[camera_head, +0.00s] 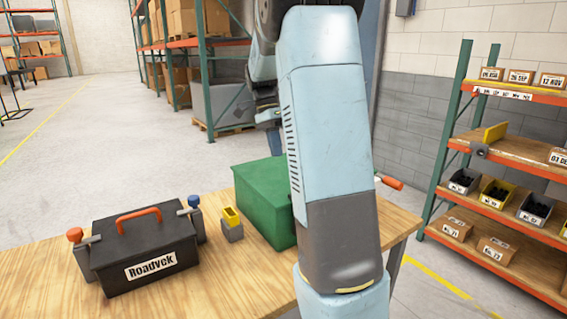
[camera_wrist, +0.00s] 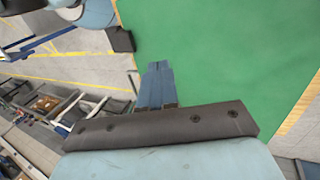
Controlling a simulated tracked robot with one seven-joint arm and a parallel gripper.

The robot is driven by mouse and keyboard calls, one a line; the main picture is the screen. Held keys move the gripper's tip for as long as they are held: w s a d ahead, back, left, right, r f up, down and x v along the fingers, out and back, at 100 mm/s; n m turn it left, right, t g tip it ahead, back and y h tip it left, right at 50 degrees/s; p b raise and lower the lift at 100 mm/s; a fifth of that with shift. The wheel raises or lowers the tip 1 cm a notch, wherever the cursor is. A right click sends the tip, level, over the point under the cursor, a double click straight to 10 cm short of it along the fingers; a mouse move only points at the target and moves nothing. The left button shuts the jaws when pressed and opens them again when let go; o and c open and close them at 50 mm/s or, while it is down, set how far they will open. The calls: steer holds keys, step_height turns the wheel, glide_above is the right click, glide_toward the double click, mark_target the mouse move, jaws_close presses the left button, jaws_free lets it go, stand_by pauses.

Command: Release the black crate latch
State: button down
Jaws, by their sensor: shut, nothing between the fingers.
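The black crate (camera_head: 150,245), labelled "Roadvek", stands closed on the wooden table at the left, with an orange handle on its lid. At its left side is a grey lever with an orange knob (camera_head: 75,235); at its right side is one with a blue knob (camera_head: 193,202). My gripper (camera_wrist: 157,70) shows in the wrist view, its blue fingers shut together and empty. They are in front of the green crate's surface (camera_wrist: 220,60); I cannot tell whether they touch it. In the head view my arm hides the gripper. The black crate is not recognisable in the wrist view.
The green crate (camera_head: 262,195) stands right of the black crate, partly behind my arm. An orange-ended lever (camera_head: 389,182) shows at its right. A small grey and yellow block (camera_head: 232,225) stands between the crates. A shelf rack (camera_head: 510,190) stands at the right.

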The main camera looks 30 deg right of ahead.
mark_target(285, 189)
steer(key=x, duration=0.8)
steer(key=shift+s+f, duration=0.2)
steer(key=shift+f, duration=0.15)
steer(key=s, duration=0.3)
steer(key=shift+f, duration=0.1)
steer(key=shift+s, duration=0.55)
